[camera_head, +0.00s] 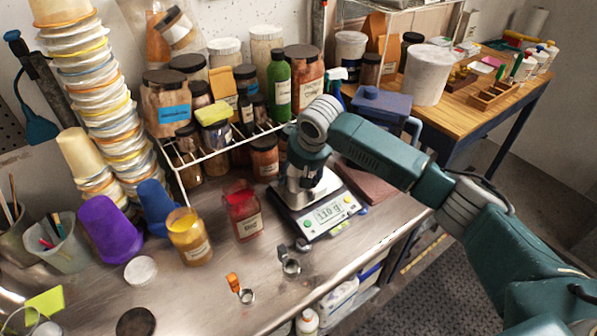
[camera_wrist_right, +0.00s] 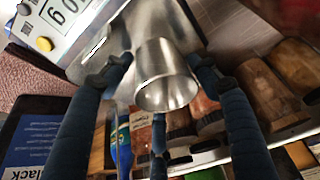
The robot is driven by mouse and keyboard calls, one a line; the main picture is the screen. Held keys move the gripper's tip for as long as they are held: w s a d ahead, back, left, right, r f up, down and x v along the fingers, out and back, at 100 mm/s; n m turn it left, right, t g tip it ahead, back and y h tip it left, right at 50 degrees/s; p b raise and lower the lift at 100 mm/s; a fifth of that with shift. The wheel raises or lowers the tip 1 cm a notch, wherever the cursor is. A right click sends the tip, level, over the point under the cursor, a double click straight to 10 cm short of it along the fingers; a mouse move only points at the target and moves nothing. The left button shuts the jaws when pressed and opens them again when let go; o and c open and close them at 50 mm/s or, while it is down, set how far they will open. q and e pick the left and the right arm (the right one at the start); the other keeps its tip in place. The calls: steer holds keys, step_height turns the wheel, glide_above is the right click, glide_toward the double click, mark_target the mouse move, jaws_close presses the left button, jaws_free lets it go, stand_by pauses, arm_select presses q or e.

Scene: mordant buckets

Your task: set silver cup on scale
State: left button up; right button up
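The silver cup (camera_wrist_right: 167,78) is a small metal cup with its open mouth facing the wrist camera. It stands over the metal plate of the scale (camera_head: 325,212) and looks to rest on it; the contact itself is hidden. The scale's display is lit and shows a number. My right gripper (camera_head: 303,193) is low over the plate. In the right wrist view its dark fingers sit on both sides of the cup, very close to its wall, with a third finger below. I cannot tell whether they press on it. My left gripper is not in view.
A red jar (camera_head: 243,212) and a yellow jar (camera_head: 189,238) stand left of the scale. Behind is a wire rack (camera_head: 215,155) with several jars. Two small metal scoops, one with an orange handle (camera_head: 234,284), lie in front. A reddish-brown slab (camera_head: 366,183) lies right of the scale.

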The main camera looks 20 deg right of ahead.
steer(key=shift+o, duration=0.9)
steer(key=shift+r, duration=0.25)
steer(key=b+v, duration=0.2)
steer(key=v, duration=0.9)
steer(key=shift+r, duration=0.4)
steer(key=shift+s, duration=0.1)
